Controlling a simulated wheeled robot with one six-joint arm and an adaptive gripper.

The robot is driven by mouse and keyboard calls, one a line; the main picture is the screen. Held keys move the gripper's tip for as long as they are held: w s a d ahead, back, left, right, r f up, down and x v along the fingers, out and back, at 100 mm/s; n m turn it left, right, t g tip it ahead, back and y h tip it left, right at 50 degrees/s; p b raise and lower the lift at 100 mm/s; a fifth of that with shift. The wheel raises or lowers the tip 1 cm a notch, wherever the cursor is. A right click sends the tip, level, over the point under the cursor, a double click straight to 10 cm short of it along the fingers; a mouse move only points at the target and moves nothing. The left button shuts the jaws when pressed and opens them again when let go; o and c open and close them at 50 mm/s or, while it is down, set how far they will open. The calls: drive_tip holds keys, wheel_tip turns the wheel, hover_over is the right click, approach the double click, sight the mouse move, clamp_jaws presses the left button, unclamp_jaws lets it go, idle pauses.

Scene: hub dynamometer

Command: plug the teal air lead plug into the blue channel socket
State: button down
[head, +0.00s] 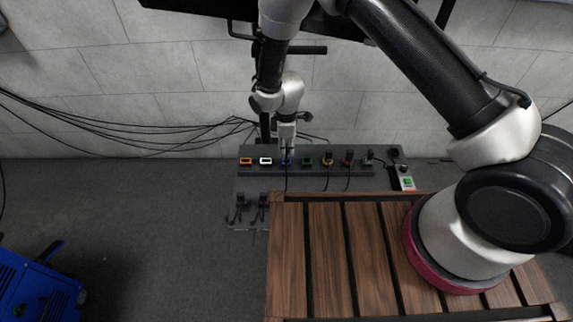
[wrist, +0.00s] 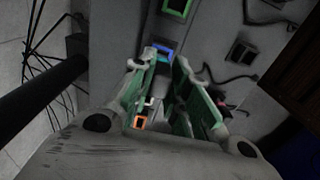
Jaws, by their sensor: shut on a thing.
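In the head view, my gripper (head: 287,146) points down at the blue channel socket (head: 287,162), the third in the row from the left. It hides part of the socket. The blue frame also shows in the wrist view (wrist: 162,48), just beyond the fingertips (wrist: 163,66). The gripper is shut on the teal air lead plug, which is mostly hidden between the fingers. A thin dark lead (head: 287,182) hangs down below the blue socket. I cannot tell whether the plug is in the socket or just above it.
Orange (head: 246,161) and white (head: 266,161) sockets lie to the left, a green one (head: 307,161) to the right. Dark plugs with leads stand at the yellow (head: 328,158) and red (head: 348,159) sockets. Spare plugs (head: 241,200) sit at the lower left, beside the slatted wooden bench (head: 288,250).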

drive_tip(key=shift+f, duration=0.4)
drive_tip(key=shift+f, duration=1.15)
drive_tip(key=c, duration=1.3)
unclamp_jaws()
drive_tip(key=shift+r, duration=0.1)
wheel_tip(320, 180, up, 12)
drive_tip(key=shift+f, duration=0.1)
